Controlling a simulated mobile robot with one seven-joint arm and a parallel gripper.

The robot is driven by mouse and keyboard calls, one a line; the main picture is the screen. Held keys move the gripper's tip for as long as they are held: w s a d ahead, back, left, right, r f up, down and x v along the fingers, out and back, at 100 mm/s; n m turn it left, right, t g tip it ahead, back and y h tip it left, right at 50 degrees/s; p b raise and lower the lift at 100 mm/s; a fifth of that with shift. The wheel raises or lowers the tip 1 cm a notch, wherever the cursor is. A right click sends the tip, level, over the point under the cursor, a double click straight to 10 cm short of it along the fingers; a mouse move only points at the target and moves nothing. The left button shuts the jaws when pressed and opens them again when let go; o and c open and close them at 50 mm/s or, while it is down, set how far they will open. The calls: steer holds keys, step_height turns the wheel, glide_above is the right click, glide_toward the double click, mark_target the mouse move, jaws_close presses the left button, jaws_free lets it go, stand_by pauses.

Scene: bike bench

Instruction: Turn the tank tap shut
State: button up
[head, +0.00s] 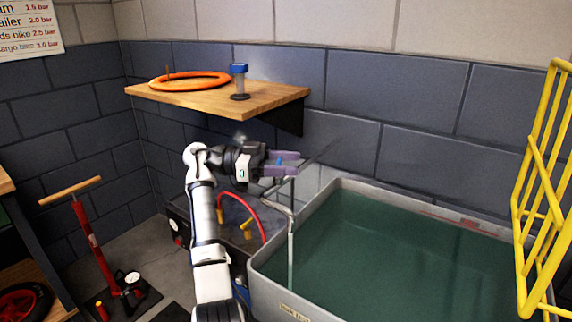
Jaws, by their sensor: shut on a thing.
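The tank tap (281,208) is a grey metal pipe with a bent spout at the left rim of the grey water tank (331,189). A pale stream runs down from the spout into the green water. My gripper (286,163) is at the top of the tap, below the wooden shelf, with its fingers pointing right. It is shut on the tap's upper part, which the fingers mostly hide. A thin grey bar (318,154) sticks out to the right beyond the fingertips; I cannot tell whether it is the tap's lever.
A wooden shelf (195,98) above carries an orange ring (190,81) and a blue-topped clear container (239,82). A yellow rack (540,180) stands at the right. A red hose (252,212) curves beside the tank. A red floor pump (87,238) stands at left.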

steer(key=shift+s+m+g+y+b, duration=0.15)
steer(key=shift+m+g+y+b, duration=0.15)
steer(key=shift+m+g, duration=1.1)
steer(key=shift+g, duration=0.4)
steer(key=o, duration=1)
steer(key=shift+a, duration=0.15)
